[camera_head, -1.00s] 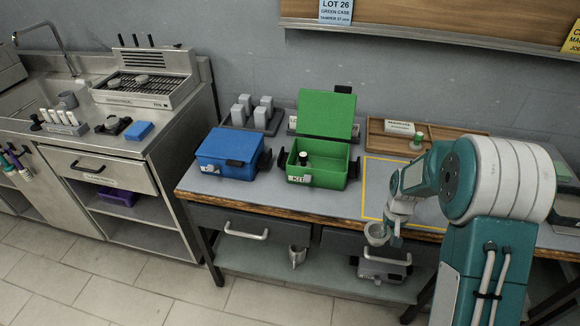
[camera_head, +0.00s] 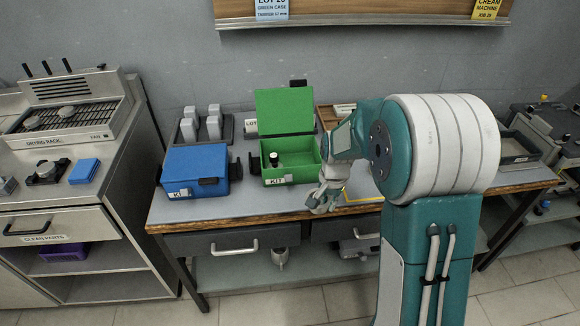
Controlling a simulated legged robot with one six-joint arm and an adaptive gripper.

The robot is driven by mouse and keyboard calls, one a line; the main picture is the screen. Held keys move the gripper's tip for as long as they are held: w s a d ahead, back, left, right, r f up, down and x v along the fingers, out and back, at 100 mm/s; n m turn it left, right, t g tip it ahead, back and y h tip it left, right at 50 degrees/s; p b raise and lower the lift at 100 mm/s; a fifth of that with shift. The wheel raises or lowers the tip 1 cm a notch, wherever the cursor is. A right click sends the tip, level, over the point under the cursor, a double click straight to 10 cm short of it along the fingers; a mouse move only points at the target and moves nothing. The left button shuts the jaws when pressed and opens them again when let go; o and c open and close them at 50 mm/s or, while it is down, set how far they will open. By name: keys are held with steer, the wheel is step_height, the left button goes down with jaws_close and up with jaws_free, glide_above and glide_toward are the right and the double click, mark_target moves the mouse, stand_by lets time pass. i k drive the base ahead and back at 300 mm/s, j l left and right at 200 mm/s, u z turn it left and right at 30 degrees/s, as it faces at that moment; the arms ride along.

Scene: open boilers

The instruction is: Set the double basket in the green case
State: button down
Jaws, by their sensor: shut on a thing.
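The green case (camera_head: 308,174) stands on the workbench with its lid (camera_head: 285,111) raised. Inside it, at the left, is a small dark-topped item (camera_head: 274,160); the right part of its floor looks bare. My gripper (camera_head: 322,204) is just to the right of and in front of the case, above the bench's front edge. It is shut on the double basket, a small metal cup seen in the earlier view. The basket is now mostly hidden by the gripper and hard to make out.
A closed blue case (camera_head: 196,169) sits left of the green case. Behind it is a dark rack (camera_head: 207,132) with several grey blocks. A wooden tray and a label (camera_head: 344,109) lie behind my arm. A drying rack (camera_head: 70,115) stands on the left counter.

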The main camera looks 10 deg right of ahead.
mark_target(301, 161)
steer(key=i, duration=0.95)
